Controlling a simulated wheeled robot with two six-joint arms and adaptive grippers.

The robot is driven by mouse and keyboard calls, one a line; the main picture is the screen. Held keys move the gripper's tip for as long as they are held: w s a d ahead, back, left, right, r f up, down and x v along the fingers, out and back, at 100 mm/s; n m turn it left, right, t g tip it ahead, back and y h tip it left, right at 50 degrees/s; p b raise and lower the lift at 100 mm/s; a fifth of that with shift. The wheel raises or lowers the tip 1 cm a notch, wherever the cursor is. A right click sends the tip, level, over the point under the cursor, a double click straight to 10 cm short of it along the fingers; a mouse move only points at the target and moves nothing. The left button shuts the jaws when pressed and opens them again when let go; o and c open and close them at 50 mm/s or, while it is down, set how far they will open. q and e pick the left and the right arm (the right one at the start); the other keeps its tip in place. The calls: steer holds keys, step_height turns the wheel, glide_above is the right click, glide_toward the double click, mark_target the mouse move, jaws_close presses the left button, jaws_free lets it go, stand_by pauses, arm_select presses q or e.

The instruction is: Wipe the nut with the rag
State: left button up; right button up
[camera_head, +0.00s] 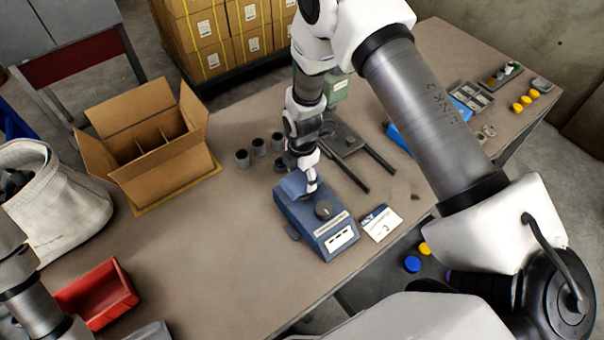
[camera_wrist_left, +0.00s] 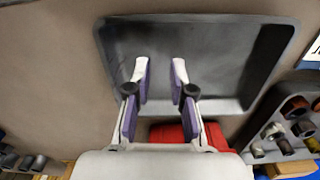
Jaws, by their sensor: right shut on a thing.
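My right gripper (camera_head: 311,183) is at the back of a blue bench device (camera_head: 327,228) with a dark round knob on top. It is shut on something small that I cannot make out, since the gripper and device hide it. I cannot pick out the rag for certain. Small metal rings (camera_head: 487,131) lie at the back right of the table; I cannot tell if one is the nut. In the left wrist view my left gripper (camera_wrist_left: 161,82) is open and empty over a dark grey tray (camera_wrist_left: 215,93), with its fingers well apart.
An open cardboard box (camera_head: 168,160) and several grey cups (camera_head: 259,147) stand on the table. A red bin (camera_head: 95,299) is at the front left. A white card (camera_head: 382,223) lies beside the device. A socket holder (camera_wrist_left: 262,146) is right of the tray. The table's front middle is clear.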

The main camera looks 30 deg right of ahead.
steer(key=shift+s+f, duration=0.1)
arm_select(q)
steer(key=shift+f, duration=0.1)
arm_select(e)
steer(key=shift+w+d, duration=0.2)
steer(key=shift+d, duration=0.9)
arm_select(q)
steer(key=shift+f, duration=0.1)
arm_select(e)
steer(key=shift+s+a, duration=0.2)
steer(key=shift+a, duration=0.8)
steer(key=shift+s+a, duration=0.2)
steer(key=shift+a, duration=1.05)
steer(key=shift+d, duration=0.15)
